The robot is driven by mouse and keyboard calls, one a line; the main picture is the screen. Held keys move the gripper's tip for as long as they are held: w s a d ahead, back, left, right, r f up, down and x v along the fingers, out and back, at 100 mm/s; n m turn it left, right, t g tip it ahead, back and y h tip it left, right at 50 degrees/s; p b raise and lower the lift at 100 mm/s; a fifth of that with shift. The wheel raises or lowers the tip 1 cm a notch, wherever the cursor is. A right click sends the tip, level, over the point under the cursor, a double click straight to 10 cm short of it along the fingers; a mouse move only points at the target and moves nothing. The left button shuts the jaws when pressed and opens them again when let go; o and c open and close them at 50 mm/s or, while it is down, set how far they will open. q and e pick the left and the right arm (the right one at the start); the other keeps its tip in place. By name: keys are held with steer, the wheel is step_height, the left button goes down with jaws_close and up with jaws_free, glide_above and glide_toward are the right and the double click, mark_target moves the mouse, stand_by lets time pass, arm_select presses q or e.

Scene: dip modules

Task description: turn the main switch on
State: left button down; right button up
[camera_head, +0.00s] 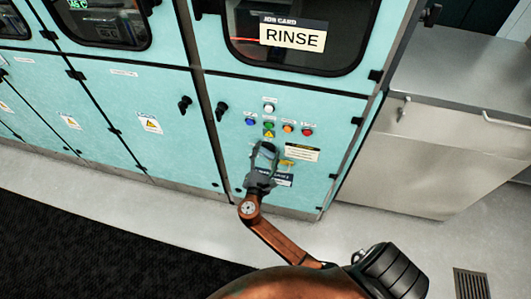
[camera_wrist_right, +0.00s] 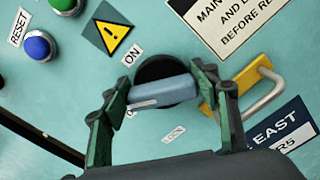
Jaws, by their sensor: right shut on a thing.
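The main switch is a rotary switch with a grey-blue handle (camera_wrist_right: 165,92) on a round black base (camera_wrist_right: 157,68), on a light teal panel. The white line on the handle points left, at a mostly covered label starting with "O". The ON label (camera_wrist_right: 131,53) is above it and the LOCK label (camera_wrist_right: 173,134) below. My right gripper (camera_wrist_right: 157,90) is shut on the handle, one finger at each end. In the head view my right gripper (camera_head: 264,155) is at the panel and hides the switch. My left gripper is not in view.
A yellow hasp with a metal shackle (camera_wrist_right: 262,88) is close beside the right finger. Blue (camera_wrist_right: 39,46) and green buttons are at upper left. In the head view, several coloured buttons (camera_head: 288,128) sit above the gripper. A RINSE card (camera_head: 292,37) is higher up.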

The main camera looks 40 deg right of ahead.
steer(key=shift+f+m, duration=0.15)
steer(key=shift+m, duration=0.35)
steer(key=m+b, duration=0.2)
steer(key=m, duration=0.1)
steer(key=m+b, duration=0.1)
steer(key=m, duration=0.1)
steer(key=shift+s+d+f, duration=0.1)
steer(key=shift+f, duration=0.2)
steer(key=m+b, duration=0.3)
steer(key=m, duration=0.1)
steer(key=shift+f+m, duration=0.1)
steer(key=shift+m, duration=0.2)
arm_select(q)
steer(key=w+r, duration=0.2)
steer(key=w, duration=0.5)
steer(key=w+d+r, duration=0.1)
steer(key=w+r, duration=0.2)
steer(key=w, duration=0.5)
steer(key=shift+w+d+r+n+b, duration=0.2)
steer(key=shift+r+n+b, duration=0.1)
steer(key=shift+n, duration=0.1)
arm_select(e)
steer(key=shift+m, duration=0.5)
steer(key=o, duration=1.2)
steer(key=shift+c, duration=0.2)
steer(key=shift+s, duration=0.1)
steer(key=v, duration=0.7)
